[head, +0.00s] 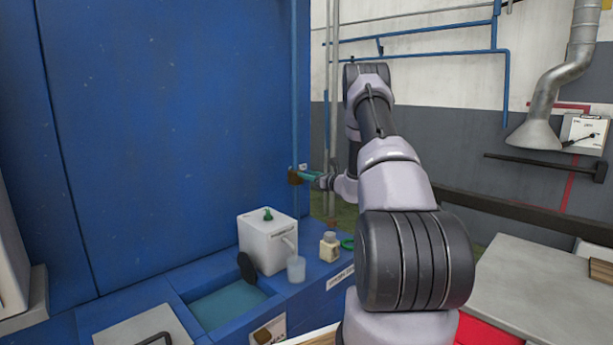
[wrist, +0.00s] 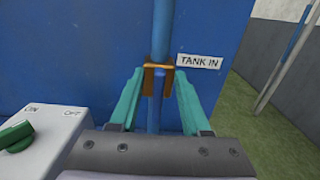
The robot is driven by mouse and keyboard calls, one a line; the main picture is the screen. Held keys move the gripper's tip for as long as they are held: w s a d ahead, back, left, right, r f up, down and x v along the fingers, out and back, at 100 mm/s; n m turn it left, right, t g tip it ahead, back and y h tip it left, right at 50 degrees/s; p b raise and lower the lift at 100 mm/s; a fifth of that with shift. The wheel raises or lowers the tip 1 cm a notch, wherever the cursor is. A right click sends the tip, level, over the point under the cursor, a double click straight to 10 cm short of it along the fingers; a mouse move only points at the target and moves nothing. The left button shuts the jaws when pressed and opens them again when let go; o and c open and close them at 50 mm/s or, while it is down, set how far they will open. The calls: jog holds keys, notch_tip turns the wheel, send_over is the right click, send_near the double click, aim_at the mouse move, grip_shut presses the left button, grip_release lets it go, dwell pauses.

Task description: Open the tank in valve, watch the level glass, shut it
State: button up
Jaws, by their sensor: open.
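The tank in valve shows as an orange-brown fitting (wrist: 151,66) on a vertical blue pipe (wrist: 162,30), beside a "TANK IN" label (wrist: 198,62). In the head view my gripper (head: 306,175) reaches the fitting from the right. I cannot make out a level glass in either view.
A white box with a green knob (head: 267,240) stands below the fitting; its ON/OFF knob (wrist: 15,136) shows in the wrist view. A cup (head: 296,269), a small bottle (head: 329,247) and a water basin (head: 225,305) are nearby. A grey table (head: 540,290) is at right.

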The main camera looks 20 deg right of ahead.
jog(key=shift+w+a, duration=0.2)
jog(key=shift+w, duration=0.3)
jog(key=shift+c, duration=0.4)
grip_shut()
jog(key=shift+s+a+n, duration=0.1)
jog(key=shift+a+n, duration=0.1)
jog(key=shift+n, duration=0.65)
jog(key=shift+s+a+n, duration=0.1)
jog(key=shift+a+n, duration=0.05)
jog(key=shift+n, duration=0.7)
jog(key=shift+o, duration=0.4)
grip_release()
jog(key=v, duration=1)
jog(key=shift+s, duration=0.35)
